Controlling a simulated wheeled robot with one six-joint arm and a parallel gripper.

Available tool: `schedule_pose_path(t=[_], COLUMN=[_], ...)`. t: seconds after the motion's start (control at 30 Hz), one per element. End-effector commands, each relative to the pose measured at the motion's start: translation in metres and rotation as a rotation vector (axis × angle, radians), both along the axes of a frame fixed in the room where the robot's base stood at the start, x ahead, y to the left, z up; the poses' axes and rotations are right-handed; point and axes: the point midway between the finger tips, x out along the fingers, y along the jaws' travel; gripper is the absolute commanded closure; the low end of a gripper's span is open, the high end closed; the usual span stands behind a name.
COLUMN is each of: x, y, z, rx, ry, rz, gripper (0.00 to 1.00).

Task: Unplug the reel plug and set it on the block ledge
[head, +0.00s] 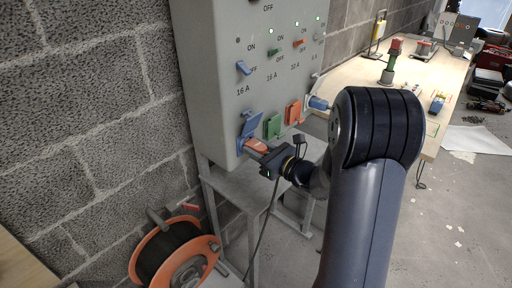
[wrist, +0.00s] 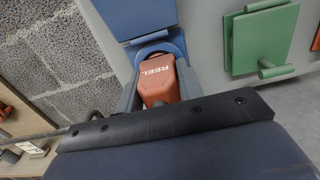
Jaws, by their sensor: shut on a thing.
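The orange reel plug (wrist: 158,80), marked REEL, is between the two fingers of my gripper (wrist: 157,88), which is shut on it. The plug's far end meets the blue socket (wrist: 160,46) under its raised blue lid; how deep it sits is hidden. In the head view the plug (head: 257,146) shows at the lower left socket of the grey cabinet, with my gripper (head: 262,152) reaching it from the right. The blue lid (head: 251,124) stands open above it. I cannot tell which surface is the block ledge.
A green socket cover (head: 273,126) and an orange one (head: 294,112) sit to the right on the cabinet (head: 215,70). A grey stand (head: 233,183) is below. An orange cable reel (head: 172,250) stands at lower left. A wooden bench (head: 350,82) with several items is behind.

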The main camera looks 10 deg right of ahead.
Motion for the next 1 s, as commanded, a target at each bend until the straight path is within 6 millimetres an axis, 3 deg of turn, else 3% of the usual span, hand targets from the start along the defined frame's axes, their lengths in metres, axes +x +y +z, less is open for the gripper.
schedule_pose_path(t=[0.1,1.0], x=[0.0,-0.026], y=[0.0,-0.019], z=[0.0,0.0], rx=[0.0,0.0], ry=[0.0,0.0], rz=[0.0,-0.001], gripper=[1.0,1.0])
